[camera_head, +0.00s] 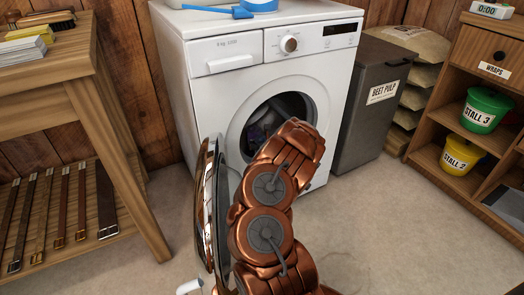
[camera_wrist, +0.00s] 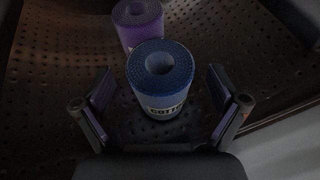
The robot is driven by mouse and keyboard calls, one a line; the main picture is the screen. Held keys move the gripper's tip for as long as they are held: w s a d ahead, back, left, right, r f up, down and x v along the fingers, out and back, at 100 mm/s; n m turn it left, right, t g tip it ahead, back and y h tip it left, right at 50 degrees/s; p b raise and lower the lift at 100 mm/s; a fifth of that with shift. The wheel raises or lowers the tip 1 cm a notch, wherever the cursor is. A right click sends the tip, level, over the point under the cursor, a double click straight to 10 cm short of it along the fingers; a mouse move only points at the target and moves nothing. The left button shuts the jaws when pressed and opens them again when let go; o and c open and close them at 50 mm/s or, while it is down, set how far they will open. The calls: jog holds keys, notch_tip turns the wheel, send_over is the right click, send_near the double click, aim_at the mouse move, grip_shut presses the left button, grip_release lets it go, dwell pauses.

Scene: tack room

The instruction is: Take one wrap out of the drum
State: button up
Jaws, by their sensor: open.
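The washing machine's drum (camera_wrist: 60,60) fills the wrist view as a dark, perforated metal surface. A blue rolled wrap (camera_wrist: 160,78) with a pale label stands on end in it, between the two fingers of my gripper (camera_wrist: 160,112). The fingers are apart on either side of the wrap, and I see gaps on both sides. A purple rolled wrap (camera_wrist: 135,22) is just behind the blue one. In the head view the white washing machine (camera_head: 215,85) has its round door open, and my arm reaches to the opening, hiding part of it. My gripper is hidden there.
A grey bin labelled beet pulp (camera_head: 370,110) is right of the machine. Wooden shelves at right hold a green bucket (camera_head: 485,108) and a yellow bucket (camera_head: 460,155). A blue item (camera_head: 245,8) lies on the machine.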

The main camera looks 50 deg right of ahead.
jog(key=shift+c, duration=0.3)
jog(key=c, duration=1.2)
jog(key=shift+r, duration=0.1)
